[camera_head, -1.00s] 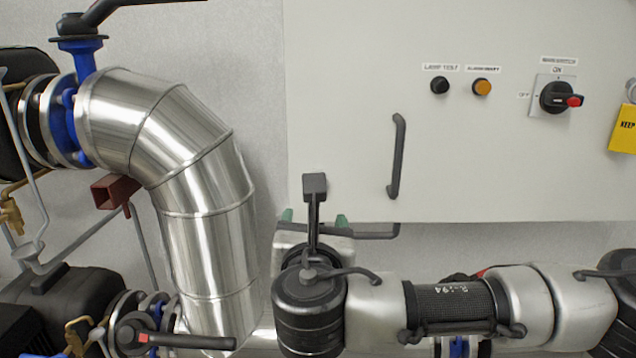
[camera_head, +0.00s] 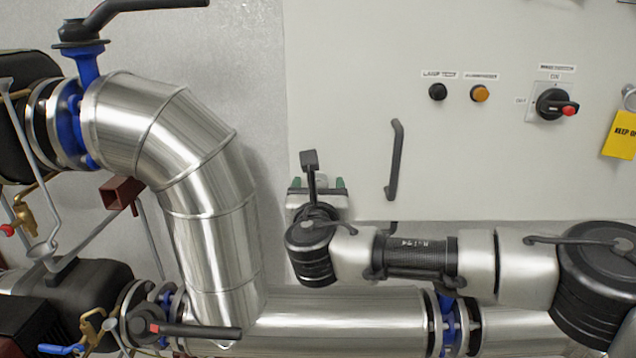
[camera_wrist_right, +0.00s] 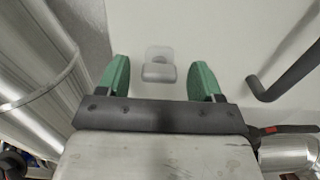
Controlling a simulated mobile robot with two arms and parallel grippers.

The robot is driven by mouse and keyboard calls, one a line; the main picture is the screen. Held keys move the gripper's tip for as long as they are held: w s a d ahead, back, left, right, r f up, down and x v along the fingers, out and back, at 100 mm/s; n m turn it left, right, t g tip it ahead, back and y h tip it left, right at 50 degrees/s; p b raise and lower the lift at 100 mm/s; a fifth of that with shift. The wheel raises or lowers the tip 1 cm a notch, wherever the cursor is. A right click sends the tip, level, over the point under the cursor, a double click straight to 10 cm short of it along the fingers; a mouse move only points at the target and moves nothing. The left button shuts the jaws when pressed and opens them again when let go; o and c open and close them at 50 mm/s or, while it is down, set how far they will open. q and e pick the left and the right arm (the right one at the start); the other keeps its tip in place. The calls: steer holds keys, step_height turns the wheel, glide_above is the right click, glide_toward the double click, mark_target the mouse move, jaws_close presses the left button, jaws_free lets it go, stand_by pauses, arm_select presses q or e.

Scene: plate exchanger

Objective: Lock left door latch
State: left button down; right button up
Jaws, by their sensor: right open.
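The left door latch (camera_wrist_right: 158,66) is a small light-grey piece on the white cabinet door, seen in the right wrist view between and beyond my green fingertips. In the head view it is hidden or too small to tell behind my right wrist. My right gripper (camera_head: 318,183) is in front of the lower left part of the cabinet door (camera_head: 350,75). In the right wrist view its two green fingers (camera_wrist_right: 158,82) are spread apart with nothing between them. I cannot tell whether they touch the door. My left gripper is not in view.
A black door handle (camera_head: 395,160) stands out to the right of my right gripper. A large silver pipe (camera_head: 215,215) bends down at the left and runs on below my right arm. A rotary switch (camera_head: 553,104) and buttons are higher up the cabinet.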

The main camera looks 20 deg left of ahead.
steer(key=shift+c, duration=0.3)
steer(key=c, duration=0.9)
steer(key=shift+o, duration=0.2)
steer(key=shift+w+d+f+m+b, duration=0.1)
steer(key=shift+m+b, duration=2.55)
steer(key=shift+m, duration=0.35)
steer(key=shift+s+d+f+m+b, duration=0.1)
steer(key=shift+f+m+b, duration=0.05)
steer(key=shift+m+b, duration=2.7)
steer(key=shift+w+d+f+m+b, duration=0.1)
steer(key=shift+m+b, duration=2.35)
steer(key=shift+m, duration=0.7)
